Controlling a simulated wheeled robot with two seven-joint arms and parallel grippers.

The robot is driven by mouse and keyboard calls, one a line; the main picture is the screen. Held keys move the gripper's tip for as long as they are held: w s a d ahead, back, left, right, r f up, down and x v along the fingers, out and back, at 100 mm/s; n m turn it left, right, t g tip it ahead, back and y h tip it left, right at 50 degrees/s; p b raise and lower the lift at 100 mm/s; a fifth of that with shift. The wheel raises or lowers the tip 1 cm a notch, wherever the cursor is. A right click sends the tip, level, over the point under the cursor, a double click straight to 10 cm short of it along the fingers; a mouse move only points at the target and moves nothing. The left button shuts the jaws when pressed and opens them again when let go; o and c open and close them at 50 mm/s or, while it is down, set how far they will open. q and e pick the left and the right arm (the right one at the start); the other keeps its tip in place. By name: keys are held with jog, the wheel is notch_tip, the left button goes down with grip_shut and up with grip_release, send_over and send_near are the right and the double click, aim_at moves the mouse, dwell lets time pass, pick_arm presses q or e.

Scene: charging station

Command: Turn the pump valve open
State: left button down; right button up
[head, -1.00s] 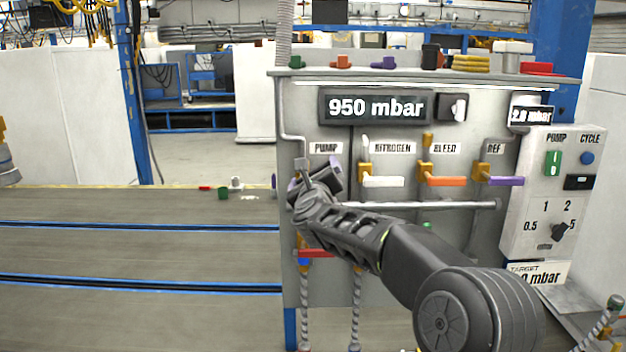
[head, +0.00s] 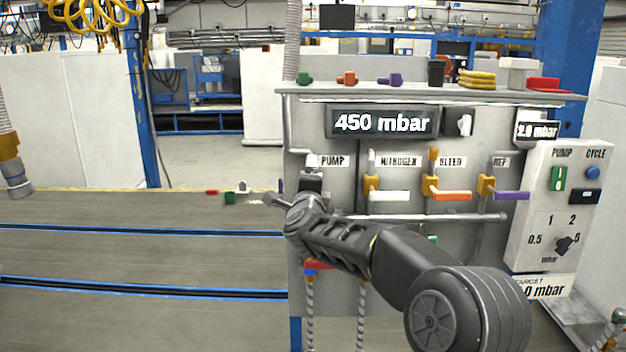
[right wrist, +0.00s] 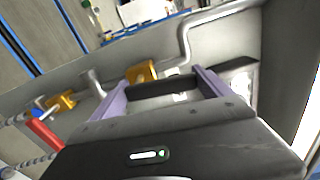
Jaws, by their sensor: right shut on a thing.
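The pump valve sits under the PUMP label (head: 331,161) at the left of the grey panel. In the head view my right gripper (head: 310,184) and wrist cover it. In the right wrist view, my right gripper's two purple fingers (right wrist: 162,92) are on either side of a dark handle bar (right wrist: 163,88), in front of the brass valve body (right wrist: 140,72). The gripper is shut on this handle. The panel display (head: 382,122) reads 450 mbar. My left gripper is not in view.
White (head: 388,195), orange (head: 450,194) and purple (head: 508,195) valve levers stick out to the right of the pump valve. A grey horizontal bar (head: 440,218) runs below them. A red lever (head: 318,265) is lower left. A control box (head: 553,205) stands at right.

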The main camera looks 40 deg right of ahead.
jog(key=shift+w+a+n, duration=0.15)
jog(key=shift+a+n, duration=0.05)
jog(key=shift+n, duration=0.4)
jog(key=o, duration=1.8)
jog(key=shift+o, duration=0.2)
jog(key=b+v, duration=0.1)
jog(key=v, duration=0.6)
jog(key=shift+s+a+b, duration=0.3)
jog(key=shift+b, duration=0.1)
